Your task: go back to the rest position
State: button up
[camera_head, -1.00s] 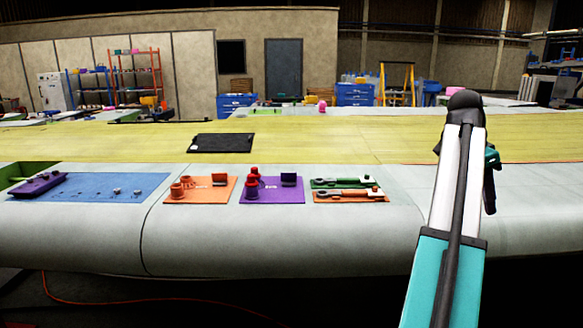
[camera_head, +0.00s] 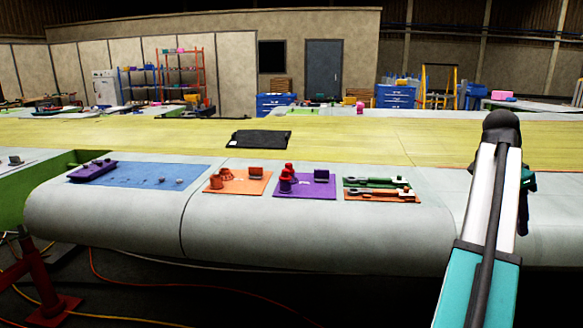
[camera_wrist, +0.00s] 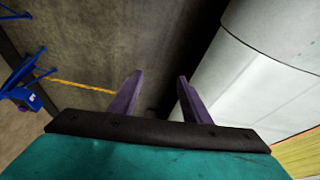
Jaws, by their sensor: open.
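My gripper (camera_wrist: 160,85) shows in the wrist view with its two purple fingers apart and nothing between them. It hangs over the dark floor, beside the rounded pale edge of the wing (camera_wrist: 265,75). In the head view my arm rises at the right side, and its gripper end is mostly hidden behind the arm. The wing (camera_head: 330,235) lies across the head view, with a pale front edge and a yellow-green top (camera_head: 370,140).
On the wing lie a blue mat (camera_head: 140,178) with a purple tray (camera_head: 93,171), an orange mat (camera_head: 240,188), a purple mat (camera_head: 308,191), wrenches (camera_head: 380,183) on mats, and a black pad (camera_head: 258,139). A red stand (camera_head: 40,280) and cables are at lower left.

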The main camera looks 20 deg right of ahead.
jog(key=w+a+f+n+y, duration=0.1)
jog(key=w+a+f+n, duration=0.3)
jog(key=w+f, duration=0.6)
jog(key=w+a+f+n, duration=0.2)
jog(key=w+a+f, duration=0.4)
jog(key=f, duration=0.7)
jog(key=w+a+f+n+y, duration=0.1)
jog(key=w+a+f+n, duration=0.2)
jog(key=a+f, duration=0.75)
jog(key=w+a+f+n+y, duration=0.1)
jog(key=w+a+f+n, duration=0.25)
jog(key=a+f, duration=0.7)
jog(key=s+a+f+n+g, duration=0.1)
jog(key=s+a+f+n, duration=0.25)
jog(key=a+f, duration=0.55)
jog(key=s+a+f+n+g, duration=0.15)
jog(key=s+a+f, duration=0.25)
jog(key=a+f, duration=0.5)
jog(key=s+a+f+n, duration=0.3)
jog(key=s+a+f, duration=0.2)
jog(key=s, duration=0.3)
jog(key=s+a+f+n, duration=0.3)
jog(key=s+a+f, duration=0.3)
jog(key=s+a, duration=0.2)
jog(key=shift+s+f+g+y, duration=0.2)
jog(key=shift+s+g+y, duration=0.1)
jog(key=shift+s+g, duration=0.2)
